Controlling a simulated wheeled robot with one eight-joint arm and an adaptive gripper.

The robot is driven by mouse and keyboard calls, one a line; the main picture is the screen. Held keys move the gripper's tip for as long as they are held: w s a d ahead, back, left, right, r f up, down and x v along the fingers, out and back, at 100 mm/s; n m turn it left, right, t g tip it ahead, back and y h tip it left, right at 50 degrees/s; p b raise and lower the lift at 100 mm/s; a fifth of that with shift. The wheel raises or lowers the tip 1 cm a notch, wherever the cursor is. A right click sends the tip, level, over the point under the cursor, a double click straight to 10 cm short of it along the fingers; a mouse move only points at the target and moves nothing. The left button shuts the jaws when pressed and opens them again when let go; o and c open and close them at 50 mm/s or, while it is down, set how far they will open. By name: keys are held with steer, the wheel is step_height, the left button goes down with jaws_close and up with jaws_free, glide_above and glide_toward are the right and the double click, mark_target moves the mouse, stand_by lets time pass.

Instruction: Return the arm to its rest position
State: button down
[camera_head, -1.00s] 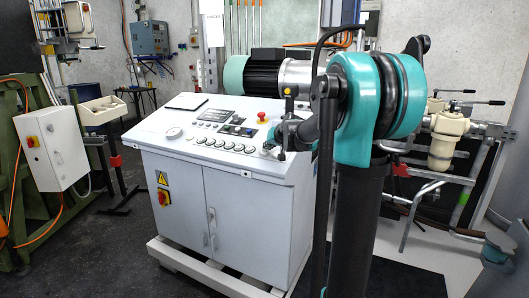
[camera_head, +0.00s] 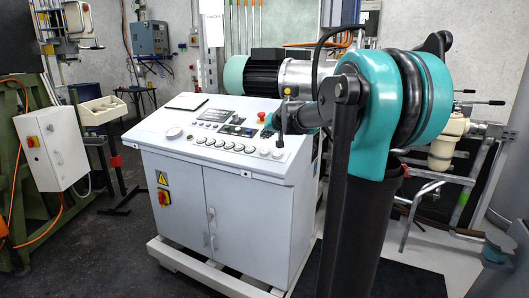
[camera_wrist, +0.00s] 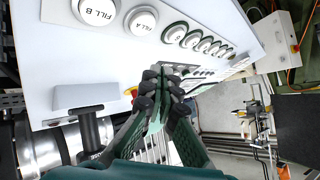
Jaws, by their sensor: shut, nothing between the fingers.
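In the wrist view my gripper (camera_wrist: 165,85) is shut, its dark segmented fingers together with nothing held. Behind the fingertips is the white control panel (camera_wrist: 200,75) with its row of round buttons; the nearer ones (camera_wrist: 97,10) read FILL B and FILL A. In the head view my arm, with its large teal joint, stands in front on the right and reaches left toward the right end of the console (camera_head: 230,165). The gripper is small and hard to make out there. A red stop button (camera_head: 261,116) sits close by on the panel.
A motor (camera_head: 265,75) stands behind the console. Pipework with a cream filter housing (camera_head: 445,145) is at the right, behind my arm. A white box (camera_head: 52,150) on a green frame is at the left. Dark floor (camera_head: 110,240) is clear at the front left.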

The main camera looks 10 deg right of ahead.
stand_by(0.3)
steer(key=s+d+f+g+h, duration=0.1)
steer(key=s+f+g, duration=0.1)
steer(key=s+f, duration=0.8)
steer(key=s+d+f+n+g+h, duration=0.1)
steer(key=s+f+g, duration=0.1)
steer(key=s+f, duration=0.8)
steer(key=s+d+f+g+h, duration=0.1)
steer(key=s+f, duration=0.9)
steer(key=s, duration=1)
steer(key=shift+f+n+g, duration=0.15)
steer(key=shift+n+g, duration=0.15)
steer(key=shift+g, duration=0.5)
